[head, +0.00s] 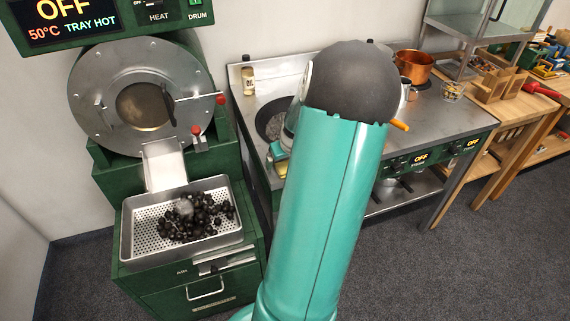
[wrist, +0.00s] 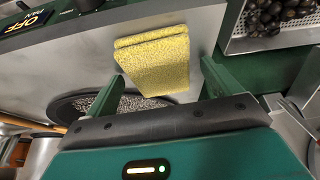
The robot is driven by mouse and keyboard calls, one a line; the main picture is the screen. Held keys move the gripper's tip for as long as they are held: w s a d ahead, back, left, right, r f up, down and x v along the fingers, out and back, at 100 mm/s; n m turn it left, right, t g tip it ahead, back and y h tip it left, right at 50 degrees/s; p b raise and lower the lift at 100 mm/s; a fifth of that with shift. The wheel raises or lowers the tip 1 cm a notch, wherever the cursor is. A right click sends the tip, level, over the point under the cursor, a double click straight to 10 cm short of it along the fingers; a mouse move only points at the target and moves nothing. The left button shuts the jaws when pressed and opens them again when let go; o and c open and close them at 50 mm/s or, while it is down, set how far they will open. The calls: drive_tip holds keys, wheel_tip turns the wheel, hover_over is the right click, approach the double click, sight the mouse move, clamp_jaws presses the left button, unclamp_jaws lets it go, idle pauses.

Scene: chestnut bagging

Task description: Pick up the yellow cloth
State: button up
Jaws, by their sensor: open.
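The yellow cloth (wrist: 158,62) is a folded, speckled pad lying on the grey metal worktop (wrist: 80,52) in the wrist view. My gripper (wrist: 160,84) is open, with one green finger on each side of the cloth's near part. The jaws are empty, and I cannot tell whether either finger touches the cloth. In the head view my arm hides most of the gripper. A small yellow patch (head: 279,151) shows beside the arm at the worktop's left front, probably the cloth.
A round pan (wrist: 75,104) of pale grains is close to the gripper. A perforated tray (head: 130,238) of dark chestnuts sits on the green roaster at left. A copper pot (head: 412,66) stands at the worktop's back right. Grey floor is clear at lower right.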

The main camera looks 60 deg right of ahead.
sight(285, 163)
drive_tip(key=shift+c, duration=0.4)
drive_tip(key=c, duration=1)
drive_tip(key=shift+r, duration=0.3)
drive_tip(key=r, duration=0.3)
drive_tip(key=shift+a+r, duration=0.35)
drive_tip(key=a+r, duration=0.3)
drive_tip(key=r, duration=0.1)
drive_tip(key=shift+s+a+r, duration=0.15)
drive_tip(key=shift+a+r, duration=0.15)
drive_tip(key=shift+a, duration=0.1)
drive_tip(key=a+r, duration=0.4)
drive_tip(key=a, duration=0.5)
drive_tip(key=shift+s+a+r, duration=0.2)
drive_tip(key=shift+s+a, duration=0.05)
drive_tip(key=shift+s, duration=0.1)
